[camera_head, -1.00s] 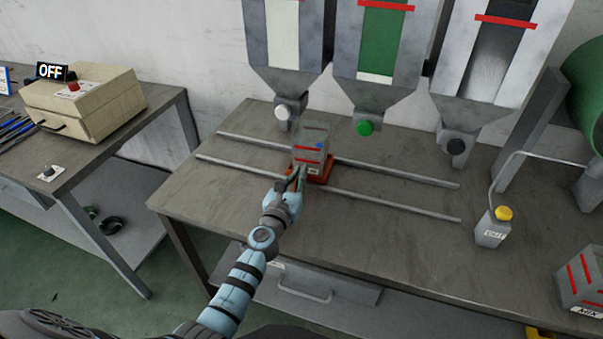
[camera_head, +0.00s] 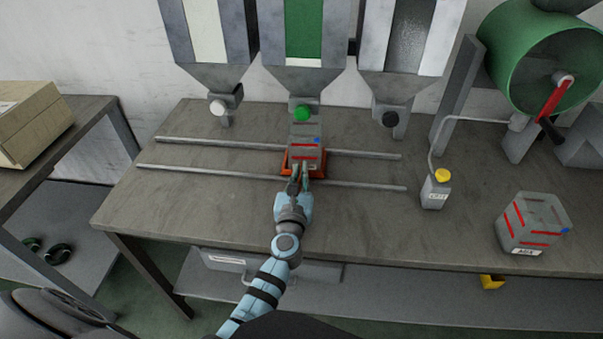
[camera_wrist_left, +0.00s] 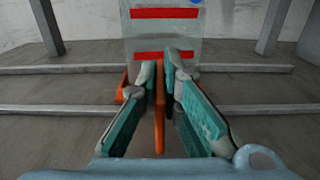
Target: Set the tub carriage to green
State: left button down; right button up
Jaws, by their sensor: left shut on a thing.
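The orange tub carriage (camera_head: 289,165) sits on the two rails and carries a grey see-through tub (camera_head: 306,142) with red bands. The carriage stands in front of the green hopper (camera_head: 303,30), roughly below its green-knobbed outlet (camera_head: 302,112). My left gripper (camera_head: 299,180) is at the carriage's front. In the left wrist view the gripper (camera_wrist_left: 160,80) is shut on the carriage's upright orange handle (camera_wrist_left: 159,130), with the tub (camera_wrist_left: 165,35) just behind. My right gripper is not in view.
The rails (camera_head: 365,186) run clear to both sides. The white-knobbed hopper (camera_head: 210,35) is left and the black-knobbed one (camera_head: 405,40) right. A bottle with a yellow cap (camera_head: 436,190), a red-banded MIX tub (camera_head: 533,224) and a green drum (camera_head: 530,60) are at the right.

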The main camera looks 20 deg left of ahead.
pick_arm(q)
jog(key=c, duration=1.8)
grip_release()
jog(key=shift+o, duration=0.2)
notch_tip(320, 180, up, 10)
jog(key=shift+r, duration=0.1)
